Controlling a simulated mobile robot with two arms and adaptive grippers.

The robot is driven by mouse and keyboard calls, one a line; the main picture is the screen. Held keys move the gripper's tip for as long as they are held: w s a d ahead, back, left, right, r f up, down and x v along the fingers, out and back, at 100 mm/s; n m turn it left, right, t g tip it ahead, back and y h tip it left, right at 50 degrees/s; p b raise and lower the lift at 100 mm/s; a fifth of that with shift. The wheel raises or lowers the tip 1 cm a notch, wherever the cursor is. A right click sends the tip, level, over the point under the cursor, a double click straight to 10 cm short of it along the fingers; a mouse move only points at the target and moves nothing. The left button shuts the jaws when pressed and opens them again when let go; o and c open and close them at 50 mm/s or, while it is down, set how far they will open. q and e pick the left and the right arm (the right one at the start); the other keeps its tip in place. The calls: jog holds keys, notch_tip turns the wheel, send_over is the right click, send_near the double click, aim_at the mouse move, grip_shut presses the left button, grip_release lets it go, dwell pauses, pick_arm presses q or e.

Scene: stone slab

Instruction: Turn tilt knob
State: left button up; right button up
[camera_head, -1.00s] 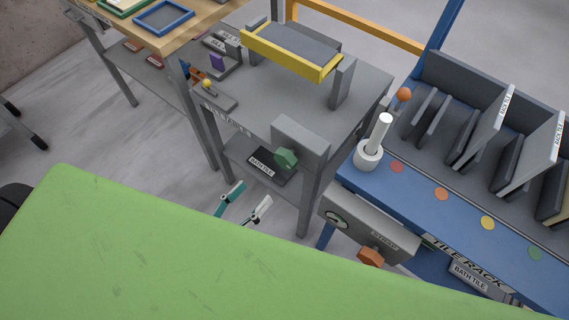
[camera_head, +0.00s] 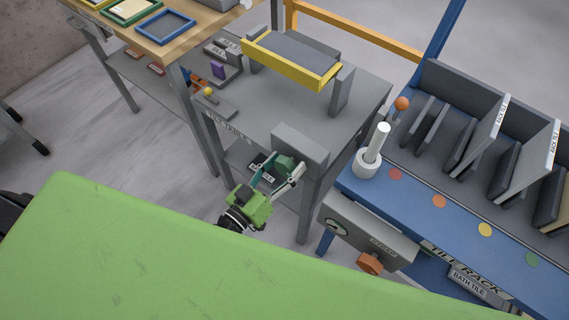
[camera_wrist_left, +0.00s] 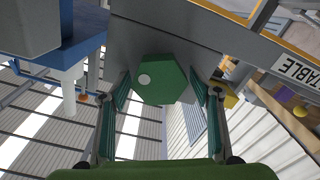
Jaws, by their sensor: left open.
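The green tilt knob (camera_head: 285,165) is a faceted knob on the front of a grey box (camera_head: 300,144) at the corner of the grey tilt table (camera_head: 290,100). In the left wrist view the knob (camera_wrist_left: 162,80) is a green hexagon with a pale dot near its left side. My left gripper (camera_head: 280,178) is open, with its fingertips close to the knob. In the left wrist view its two fingers (camera_wrist_left: 165,95) stand left and right of the knob, with gaps on both sides. I cannot tell whether either finger touches it. The right gripper is not in view.
A yellow-edged tray (camera_head: 290,62) stands on the tilt table. The blue tile rack (camera_head: 410,200) is to the right, with a white cylinder in a cup (camera_head: 368,163) and an orange knob (camera_head: 370,263). A green surface (camera_head: 130,250) fills the foreground.

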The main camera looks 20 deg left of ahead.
pick_arm(q)
jog(key=c, duration=1.1)
jog(key=shift+n, duration=0.8)
jog(key=o, duration=1.1)
jog(key=v, duration=1.2)
